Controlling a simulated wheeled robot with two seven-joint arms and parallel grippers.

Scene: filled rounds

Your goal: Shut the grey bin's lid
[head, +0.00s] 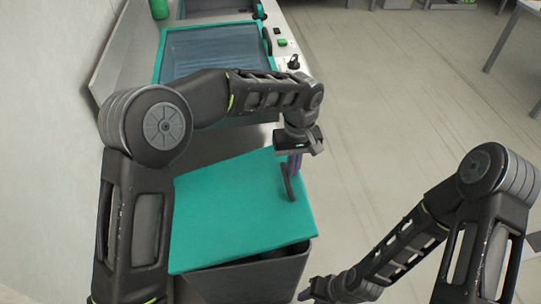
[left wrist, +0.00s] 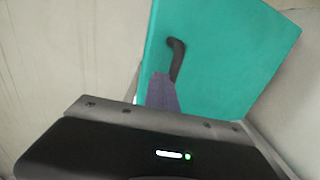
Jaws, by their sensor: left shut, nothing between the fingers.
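The grey bin (head: 258,285) stands at the bottom middle of the head view. Its teal lid (head: 232,208) covers most of the top but sits tilted, with a dark gap between its near edge and the bin's rim. A dark bar handle (head: 286,184) is on the lid near its right edge. My left gripper (head: 295,165) is shut and empty, with purple fingers close beside the handle; I cannot tell whether they touch. The left wrist view shows the lid (left wrist: 215,60), the handle (left wrist: 177,60) and the fingers. My right gripper (head: 306,295) is low, right of the bin.
A counter with a teal-framed panel (head: 212,52) lies behind the bin, with a green button (head: 282,43) and a dark knob (head: 293,62) on its right side. A green cylinder (head: 158,8) stands at the far left.

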